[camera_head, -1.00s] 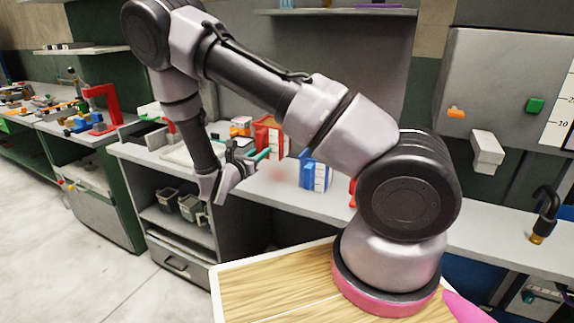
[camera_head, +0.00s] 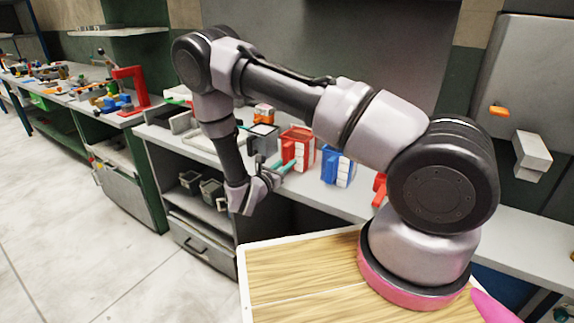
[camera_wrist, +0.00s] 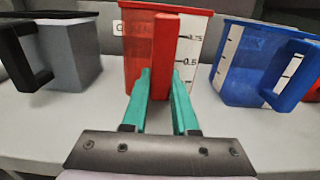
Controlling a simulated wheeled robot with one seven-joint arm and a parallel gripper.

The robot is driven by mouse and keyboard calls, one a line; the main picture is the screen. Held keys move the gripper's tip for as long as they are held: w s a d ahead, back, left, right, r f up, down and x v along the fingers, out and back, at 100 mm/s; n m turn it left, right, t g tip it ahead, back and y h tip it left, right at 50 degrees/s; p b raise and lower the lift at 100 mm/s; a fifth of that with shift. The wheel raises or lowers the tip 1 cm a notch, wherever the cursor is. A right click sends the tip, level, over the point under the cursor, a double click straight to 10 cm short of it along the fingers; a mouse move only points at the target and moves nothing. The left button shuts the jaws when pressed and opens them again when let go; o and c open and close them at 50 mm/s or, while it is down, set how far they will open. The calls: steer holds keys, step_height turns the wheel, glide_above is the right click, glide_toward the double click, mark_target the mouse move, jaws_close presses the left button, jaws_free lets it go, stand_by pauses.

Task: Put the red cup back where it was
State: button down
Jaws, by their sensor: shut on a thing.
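The red cup (camera_wrist: 140,50) is a square measuring cup with a white scale on its side. In the wrist view it stands upright, straight ahead, with its handle (camera_wrist: 162,60) between the teal fingers of my gripper (camera_wrist: 160,85). My gripper is shut on that handle. In the head view the red cup (camera_head: 298,148) is at the bench's front edge, with my gripper (camera_head: 284,168) at its near side. Its base is largely hidden by the fingers, so I cannot tell whether it touches the bench.
A blue cup (camera_wrist: 258,62) stands to the right and a grey cup (camera_wrist: 75,50) with a black handle to the left. Part of another red cup (camera_wrist: 302,65) shows behind the blue one. The bench (camera_wrist: 40,130) is bare in front of them. Small grey bins (camera_head: 211,190) sit on the shelf below.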

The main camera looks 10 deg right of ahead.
steer(key=shift+f, duration=0.25)
steer(key=c, duration=0.7)
jaws_free()
steer(key=shift+r, duration=0.1)
steer(key=v, duration=1.2)
steer(key=s+d+r+m+g+y, duration=0.2)
steer(key=s+d+r+m+g, duration=0.1)
steer(key=d+r+m+g, duration=0.55)
steer(key=s+d+r+m+g+y, duration=0.25)
steer(key=d+r+m+g, duration=0.25)
steer(key=r+m, duration=0.6)
steer(key=s+r+m+t+y, duration=0.2)
steer(key=s+r+m+y, duration=0.1)
steer(key=r, duration=0.4)
steer(key=s+r+m+t+y, duration=0.3)
steer(key=s+r+m+y, duration=0.1)
steer(key=r, duration=0.4)
steer(key=s+d+r+m+t+y, duration=0.1)
steer(key=s+r+m+t+y, duration=0.2)
steer(key=s+r, duration=0.3)
steer(key=shift+r+m, duration=0.85)
